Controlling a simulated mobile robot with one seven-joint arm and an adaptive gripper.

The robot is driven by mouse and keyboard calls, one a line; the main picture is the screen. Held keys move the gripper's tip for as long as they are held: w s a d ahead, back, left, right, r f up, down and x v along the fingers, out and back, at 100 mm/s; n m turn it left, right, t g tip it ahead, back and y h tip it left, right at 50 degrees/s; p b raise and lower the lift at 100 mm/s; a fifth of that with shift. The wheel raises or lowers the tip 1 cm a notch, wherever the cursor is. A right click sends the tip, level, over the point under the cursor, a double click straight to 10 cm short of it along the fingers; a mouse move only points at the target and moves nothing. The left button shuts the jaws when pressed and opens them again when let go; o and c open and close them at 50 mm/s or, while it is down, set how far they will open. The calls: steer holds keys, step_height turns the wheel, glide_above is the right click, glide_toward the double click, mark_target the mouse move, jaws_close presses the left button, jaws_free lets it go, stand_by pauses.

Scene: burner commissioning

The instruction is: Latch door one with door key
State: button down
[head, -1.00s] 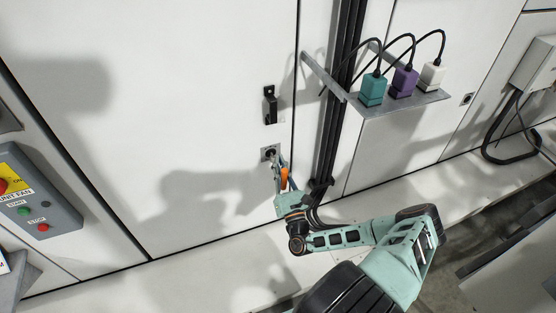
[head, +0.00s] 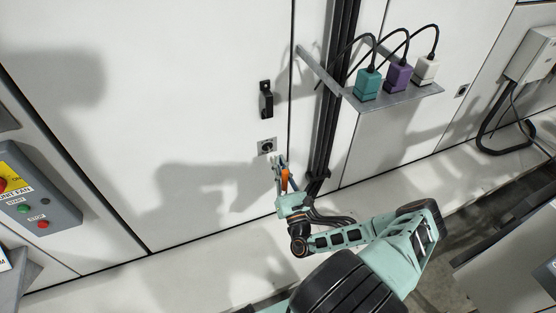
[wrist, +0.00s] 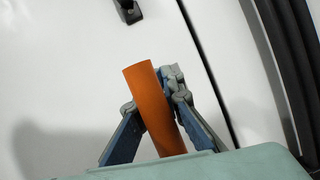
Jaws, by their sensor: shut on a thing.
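My gripper (head: 281,166) is shut on the door key (head: 284,180), whose orange handle also shows between the fingers in the wrist view (wrist: 154,110). The key's shaft tip cannot be made out clearly. A small square lock plate with a dark round keyhole (head: 267,146) sits on the white door (head: 190,120) near its right edge. The gripper is just below and right of the lock, and a gap shows between them in the head view. The black door handle (head: 266,99) is above the lock and shows at the top of the wrist view (wrist: 128,10). The lock is not visible in the wrist view.
Black vertical cables (head: 328,110) run right of the door. A metal shelf (head: 400,98) at upper right carries teal, purple and white plugs with black leads. A control box with buttons (head: 40,195) is at far left. The door face left of the lock is clear.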

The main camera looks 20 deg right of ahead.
mark_target(287, 181)
steer(key=s, duration=0.2)
steer(key=shift+s+p, duration=0.4)
steer(key=shift+v, duration=1)
steer(key=w+b, duration=0.2)
steer(key=w, duration=0.4)
steer(key=shift+r, duration=0.15)
steer(key=shift+w+r, duration=0.2)
steer(key=shift+w, duration=0.35)
steer(key=s+a+r+n+y, duration=0.1)
steer(key=a+r, duration=0.5)
steer(key=r, duration=0.3)
steer(key=s+a+r+y, duration=0.1)
steer(key=a+r, duration=0.6)
steer(key=r, duration=0.2)
steer(key=s+r+p, duration=0.4)
steer(key=r+p, duration=0.6)
steer(key=p, duration=0.2)
steer(key=s+r+p, duration=0.4)
steer(key=r+p, duration=0.6)
steer(key=p, duration=0.2)
steer(key=shift+s+d+r+p, duration=0.25)
steer(key=shift+d+p, duration=0.15)
steer(key=shift+d, duration=0.1)
